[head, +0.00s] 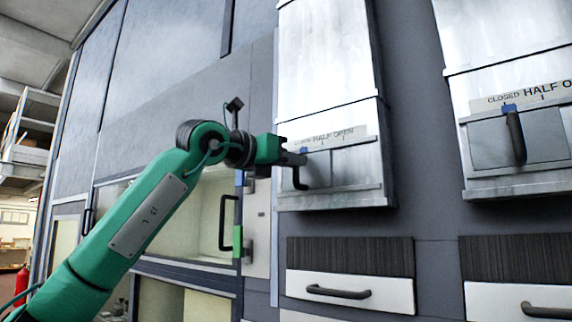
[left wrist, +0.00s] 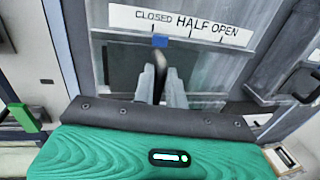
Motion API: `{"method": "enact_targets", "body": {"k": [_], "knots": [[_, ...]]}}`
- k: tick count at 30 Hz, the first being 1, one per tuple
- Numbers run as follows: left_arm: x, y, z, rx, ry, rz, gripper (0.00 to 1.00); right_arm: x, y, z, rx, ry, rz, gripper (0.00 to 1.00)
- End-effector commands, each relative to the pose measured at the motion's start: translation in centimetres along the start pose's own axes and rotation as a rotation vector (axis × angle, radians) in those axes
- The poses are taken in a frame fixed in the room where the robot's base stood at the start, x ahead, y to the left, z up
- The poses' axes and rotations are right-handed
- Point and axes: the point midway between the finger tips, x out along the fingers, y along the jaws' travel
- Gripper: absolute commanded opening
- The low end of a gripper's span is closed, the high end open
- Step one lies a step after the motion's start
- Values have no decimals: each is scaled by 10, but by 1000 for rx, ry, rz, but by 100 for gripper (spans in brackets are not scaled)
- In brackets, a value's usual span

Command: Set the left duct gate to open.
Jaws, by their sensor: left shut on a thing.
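The left duct gate (head: 345,168) is a grey sliding plate low on the left metal duct, with a dark upright handle (head: 298,180). A scale strip (left wrist: 180,24) above it reads CLOSED, HALF, OPEN. The blue marker (left wrist: 160,41) sits close to the CLOSED tick, left of the HALF tick. My left gripper (head: 298,158) reaches the handle from the left. In the left wrist view its two grey fingers (left wrist: 161,88) are shut on the handle (left wrist: 160,65), one on each side. The handle's lower part is hidden there. My right gripper is not in view.
A second duct gate (head: 545,138) with its own handle (head: 515,138) is at the right, its blue marker near CLOSED. Drawers (head: 350,290) with dark pulls are below. A glass-fronted cabinet (head: 205,225) with a dark handle stands left, behind my left arm.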

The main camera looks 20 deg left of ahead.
Motion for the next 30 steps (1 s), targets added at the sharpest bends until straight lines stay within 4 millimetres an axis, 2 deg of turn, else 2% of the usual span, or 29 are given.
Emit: {"method": "enact_targets", "body": {"k": [3,9,14,23,24,26,27,30], "knots": [[6,-33,-6,5,-2,-9,0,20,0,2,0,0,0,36],[14,-76,-4,4,-1,-7,0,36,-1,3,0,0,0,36],[17,-91,-2,3,0,-5,0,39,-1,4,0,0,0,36],[18,-92,-1,2,1,-5,0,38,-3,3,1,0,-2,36],[18,-92,-1,2,1,-6,19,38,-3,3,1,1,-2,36],[18,-91,-1,2,1,-5,31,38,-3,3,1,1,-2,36],[17,-91,-1,2,0,-5,35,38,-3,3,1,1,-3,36],[17,-90,-1,1,0,-4,35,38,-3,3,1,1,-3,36]]}}
